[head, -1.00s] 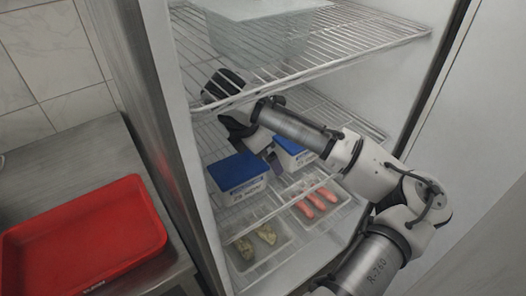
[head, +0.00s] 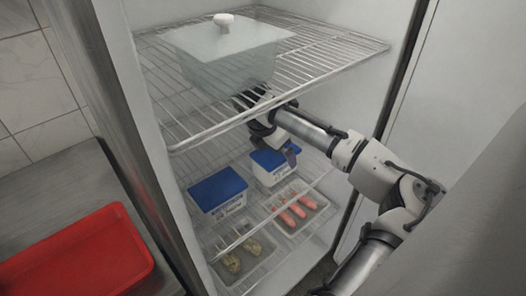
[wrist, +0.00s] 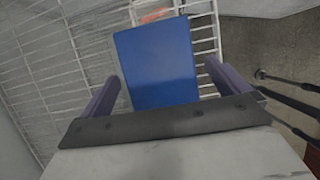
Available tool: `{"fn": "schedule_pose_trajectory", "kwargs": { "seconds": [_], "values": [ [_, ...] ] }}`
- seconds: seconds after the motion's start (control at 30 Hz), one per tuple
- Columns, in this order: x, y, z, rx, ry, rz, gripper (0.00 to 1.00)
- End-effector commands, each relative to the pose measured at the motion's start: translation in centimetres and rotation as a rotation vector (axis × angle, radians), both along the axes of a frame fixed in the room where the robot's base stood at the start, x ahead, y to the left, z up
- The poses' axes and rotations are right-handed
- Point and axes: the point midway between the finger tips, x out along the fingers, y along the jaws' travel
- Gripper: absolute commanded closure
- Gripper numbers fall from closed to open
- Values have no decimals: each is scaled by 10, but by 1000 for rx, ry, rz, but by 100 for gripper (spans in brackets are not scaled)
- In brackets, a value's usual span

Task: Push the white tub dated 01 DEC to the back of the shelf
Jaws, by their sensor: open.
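Two white tubs with blue lids stand on the lower wire shelf (head: 200,247) of the cabinet. The left tub (head: 222,206) and the right tub (head: 268,178) each have a printed label on the front, too small to read now, so I cannot tell which is dated 01 DEC. My gripper (head: 275,147) is at the right tub, partly hiding its lid. In the wrist view, a blue lid (wrist: 157,62) lies between and beyond the two open fingers of my gripper (wrist: 163,92); I cannot tell whether they touch the tub.
A wire shelf (head: 345,45) with a lidded, translucent box (head: 225,60) is close above my arm. A red tray (head: 80,255) is on the counter outside, left.

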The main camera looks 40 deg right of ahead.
Motion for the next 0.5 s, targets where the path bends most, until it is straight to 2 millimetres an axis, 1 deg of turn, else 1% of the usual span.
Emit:
{"fn": "schedule_pose_trajectory", "kwargs": {
  "seconds": [0.2, 0.43, 0.47, 0.5],
  "values": [
    [0, -2, -10, 0, 1, 1, 0],
    [0, -2, -11, 0, 1, 1, 0],
    [0, -2, -11, 0, 1, 1, 1],
    [0, -2, -11, 0, 1, 1, 7]
  ]
}}
